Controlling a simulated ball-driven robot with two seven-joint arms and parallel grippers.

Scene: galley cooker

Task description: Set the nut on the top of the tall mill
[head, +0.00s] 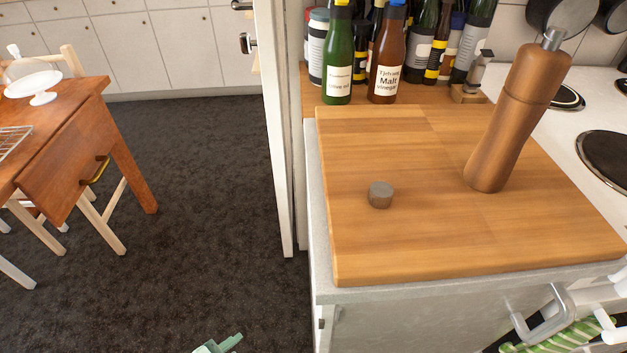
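The nut (380,194), a small short cylinder with a grey top and brownish side, sits on the wooden board (420,240) left of the mill. The tall mill (515,120) is brown wood and stands on the board at the right; its slant in the picture looks like perspective. A grey metal stem (552,38) shows at its top, in front of a dark round thing. I cannot make out my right gripper.
Several bottles (340,60) stand behind the board. A small metal-and-wood item (472,80) stands behind the mill. Hotplates (606,155) lie at right. A metal handle (550,315) and green striped cloth (565,338) are at lower right. The board's front is clear.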

